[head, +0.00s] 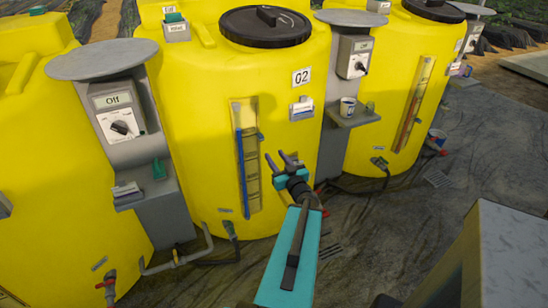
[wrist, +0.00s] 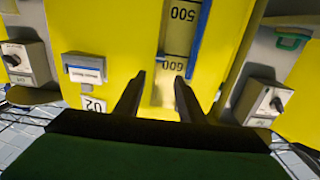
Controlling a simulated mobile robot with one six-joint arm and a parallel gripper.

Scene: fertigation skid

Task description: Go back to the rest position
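My gripper (head: 280,160) is in front of the yellow tank marked 02 (head: 195,110), just right of its level gauge (head: 246,155). Its two fingers are spread apart with nothing between them. My teal arm reaches up to it from the bottom of the head view. In the wrist view, turned upside down, the two dark fingers of my gripper (wrist: 158,92) stand apart, with the gauge strip (wrist: 178,55) showing between and beyond them. The gap between fingers and tank is hard to judge.
A control box (head: 120,120) reading "Off" stands left of tank 02. A label holder (head: 302,109) is on the tank. Hoses lie on the dark floor. A grey block (head: 510,260) fills the lower right.

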